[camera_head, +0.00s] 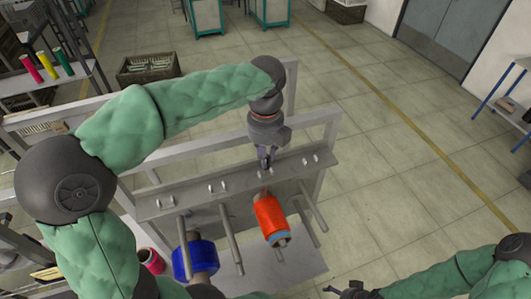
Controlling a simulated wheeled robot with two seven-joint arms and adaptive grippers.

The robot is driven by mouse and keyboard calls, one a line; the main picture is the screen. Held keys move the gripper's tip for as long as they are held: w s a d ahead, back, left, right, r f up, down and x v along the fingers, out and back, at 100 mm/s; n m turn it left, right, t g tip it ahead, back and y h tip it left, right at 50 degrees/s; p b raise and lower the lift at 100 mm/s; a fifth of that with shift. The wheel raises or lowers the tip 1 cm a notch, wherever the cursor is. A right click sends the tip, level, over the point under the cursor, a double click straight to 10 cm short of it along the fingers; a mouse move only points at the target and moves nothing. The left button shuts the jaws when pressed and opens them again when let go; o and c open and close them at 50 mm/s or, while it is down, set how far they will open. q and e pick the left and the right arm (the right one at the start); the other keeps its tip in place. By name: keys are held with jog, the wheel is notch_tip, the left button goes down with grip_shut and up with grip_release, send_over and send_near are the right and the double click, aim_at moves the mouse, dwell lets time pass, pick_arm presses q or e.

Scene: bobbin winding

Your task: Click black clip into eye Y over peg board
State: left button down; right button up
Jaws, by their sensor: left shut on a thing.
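The peg board (160,205) is a grey metal rail with small pale eyes along its top and several pegs sticking out below. My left gripper (266,162) comes down from above and is shut at the rail, close by a pair of eyes (265,174) near the middle. The black clip is too small and dark to tell apart from the fingertips; what they hold appears to be it. Which eye is Y cannot be read. A red-orange bobbin (270,217) is on a peg below the gripper. My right gripper (345,290) is low at the bottom edge, partly cut off.
A blue spool (195,260) is on a lower peg at left, with a pink spool (152,261) beside it. A shelf at upper left holds pink, yellow and green spools (46,66). A crate (148,68) stands behind the frame.

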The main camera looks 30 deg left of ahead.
pick_arm(q)
jog(key=shift+f+b, duration=1.1)
jog(key=shift+f, duration=0.55)
jog(key=c, duration=1)
grip_release()
jog(key=shift+r, duration=0.15)
notch_tip(320, 180, up, 12)
jog(key=shift+f, duration=0.1)
